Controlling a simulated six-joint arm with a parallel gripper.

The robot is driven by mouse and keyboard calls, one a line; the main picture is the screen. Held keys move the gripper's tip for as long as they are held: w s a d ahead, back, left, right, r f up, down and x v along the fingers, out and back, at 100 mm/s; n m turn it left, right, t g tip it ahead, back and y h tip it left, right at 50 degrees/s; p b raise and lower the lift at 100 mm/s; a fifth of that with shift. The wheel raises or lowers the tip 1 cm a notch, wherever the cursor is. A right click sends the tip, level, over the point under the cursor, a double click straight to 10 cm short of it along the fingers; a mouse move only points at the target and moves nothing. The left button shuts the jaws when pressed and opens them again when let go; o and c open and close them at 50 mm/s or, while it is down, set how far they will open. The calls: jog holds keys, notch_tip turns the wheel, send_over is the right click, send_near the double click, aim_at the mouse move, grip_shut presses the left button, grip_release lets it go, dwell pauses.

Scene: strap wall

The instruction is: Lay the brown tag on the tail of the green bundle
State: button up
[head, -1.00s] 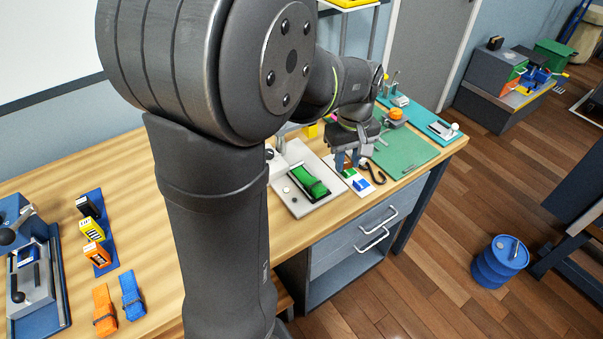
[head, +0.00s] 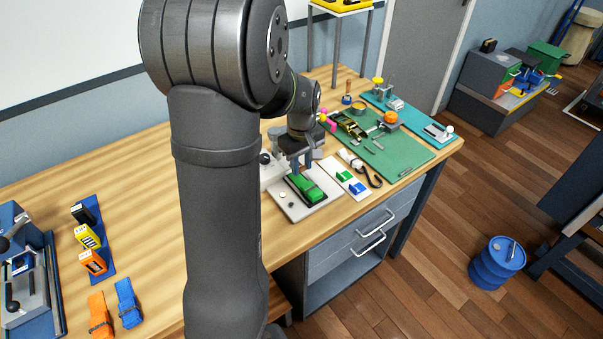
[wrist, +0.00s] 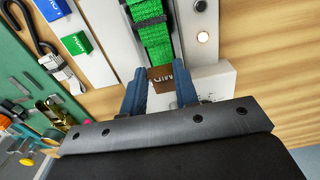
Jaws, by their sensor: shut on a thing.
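The green bundle (head: 306,188) lies strapped on a grey plate (head: 312,208) on the bench. It also shows in the wrist view (wrist: 154,35), running down between my fingers. My gripper (wrist: 160,82) is shut on the brown tag (wrist: 168,79), which has white letters on it. In the wrist view the tag sits at the near end of the green strap. I cannot tell whether it touches the strap. In the head view my gripper (head: 296,166) is just above the bundle's far end, and the tag is hidden there.
A white card (head: 337,170) with a green block (head: 344,176) and a blue block (head: 357,188) lies right of the plate, beside a black hook (head: 373,178). A green mat (head: 400,155) with tools is farther right.

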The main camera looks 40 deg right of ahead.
aim_at(301, 172)
jog(key=shift+f, duration=2)
jog(key=shift+f, duration=0.1)
jog(key=o, duration=0.9)
notch_tip(301, 172, up, 12)
jog(key=shift+r, duration=0.15)
notch_tip(301, 172, down, 12)
jog(key=shift+f, duration=0.2)
jog(key=shift+r, duration=1.9)
